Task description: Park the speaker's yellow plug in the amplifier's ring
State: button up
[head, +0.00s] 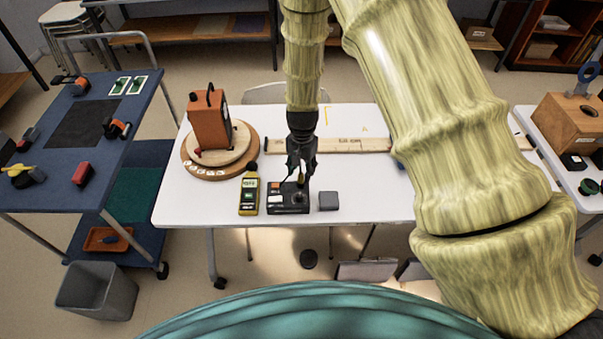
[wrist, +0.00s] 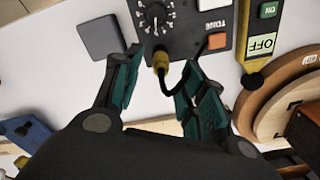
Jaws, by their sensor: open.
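The black amplifier (head: 284,204) stands near the front edge of the white table; the wrist view shows its panel (wrist: 190,38) with a dial, a white button and an orange button. The yellow plug (wrist: 161,62) is at the amplifier's edge below the dial, with a black cable curving from it. I cannot tell whether it sits in a ring. My gripper (head: 300,176) is over the amplifier, pointing down. In the wrist view my gripper (wrist: 162,60) is open, its teal fingers either side of the plug with gaps. The orange-brown speaker (head: 209,122) stands back left.
The speaker is on a round wooden turntable (head: 245,147). A yellow meter (head: 249,194) is left of the amplifier, and a grey block (head: 328,201) is right of it. A wooden strip (head: 345,146) lies behind. A blue cart (head: 60,195) stands left. The white table's front right is clear.

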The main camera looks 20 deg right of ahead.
aim_at(302, 173)
notch_tip(302, 173, up, 9)
dwell(0.4)
jog(key=s+d+f+n+h, duration=0.1)
jog(key=s+d+f+n, duration=0.1)
jog(key=s+f, duration=0.65)
jog(key=s+d+f+n, duration=0.2)
jog(key=s+f, duration=0.6)
jog(key=s, duration=0.1)
jog(key=s+a+f+n+y, duration=0.1)
jog(key=s+f+n, duration=0.15)
jog(key=s, duration=0.75)
jog(key=s+f+n, duration=0.2)
jog(key=s+f, duration=0.1)
jog(key=s, duration=0.7)
notch_tip(302, 173, down, 6)
jog(key=b, duration=0.6)
jog(key=shift+w+f, duration=0.15)
jog(key=shift+w, duration=0.3)
